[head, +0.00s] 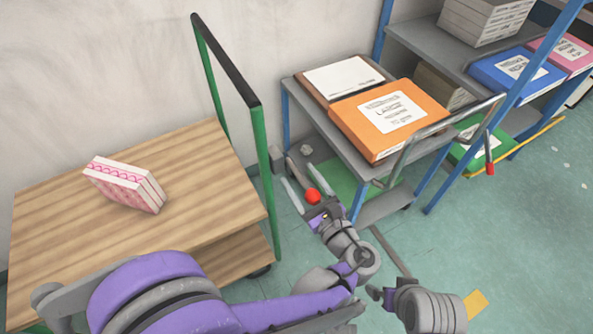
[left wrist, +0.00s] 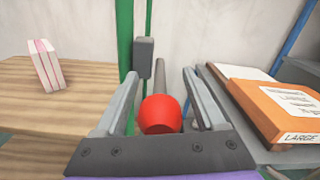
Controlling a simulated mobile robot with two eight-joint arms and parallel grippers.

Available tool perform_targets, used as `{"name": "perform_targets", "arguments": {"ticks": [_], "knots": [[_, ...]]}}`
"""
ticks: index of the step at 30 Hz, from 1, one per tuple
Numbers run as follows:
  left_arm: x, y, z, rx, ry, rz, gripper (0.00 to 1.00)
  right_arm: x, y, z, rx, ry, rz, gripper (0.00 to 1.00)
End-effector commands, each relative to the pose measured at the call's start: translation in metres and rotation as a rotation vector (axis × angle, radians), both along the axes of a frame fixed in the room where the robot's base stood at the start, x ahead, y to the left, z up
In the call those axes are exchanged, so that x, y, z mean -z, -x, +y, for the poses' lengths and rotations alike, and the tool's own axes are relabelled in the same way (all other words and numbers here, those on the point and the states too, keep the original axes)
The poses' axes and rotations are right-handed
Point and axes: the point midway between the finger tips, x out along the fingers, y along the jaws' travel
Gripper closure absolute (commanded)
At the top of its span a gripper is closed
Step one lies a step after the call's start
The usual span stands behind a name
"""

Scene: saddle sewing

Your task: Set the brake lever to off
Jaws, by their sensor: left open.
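The brake lever shows as a red ball knob (head: 313,196) low down between the wooden cart and the grey trolley. In the left wrist view the red knob (left wrist: 160,114) sits between the fingers, with a grey rod behind it. My left gripper (head: 308,184) is open, with one finger on each side of the knob. In the left wrist view the left gripper (left wrist: 160,82) shows no clear contact with the knob. My right gripper (head: 380,296) is at the lower middle, away from the lever; its jaws are too small to judge.
A wooden cart (head: 215,190) with a green frame stands at left, carrying a pink-and-white box (head: 124,184). A grey trolley (head: 350,160) at right carries an orange box (head: 388,118). A blue-posted shelf (head: 430,45) stands behind it.

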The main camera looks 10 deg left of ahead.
Motion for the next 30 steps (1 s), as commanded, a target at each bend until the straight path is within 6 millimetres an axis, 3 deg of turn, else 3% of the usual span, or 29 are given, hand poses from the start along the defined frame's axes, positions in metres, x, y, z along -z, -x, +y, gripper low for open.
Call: {"name": "perform_targets", "arguments": {"ticks": [8,20,30], "knots": [[-0.0001,0.0005,-0.0003,0.001,0.000,0.000,0.30,0.0001,0.0002,0.0000,0.000,0.000,0.000,0.00],[0.0000,0.0003,-0.0003,0.001,0.000,0.000,1.00,0.0000,0.0001,0.0000,0.000,0.000,0.000,0.00],[0.0000,0.0002,-0.0003,0.000,0.000,0.000,1.00,0.0000,0.0001,0.0000,0.000,0.000,0.000,0.00]]}}
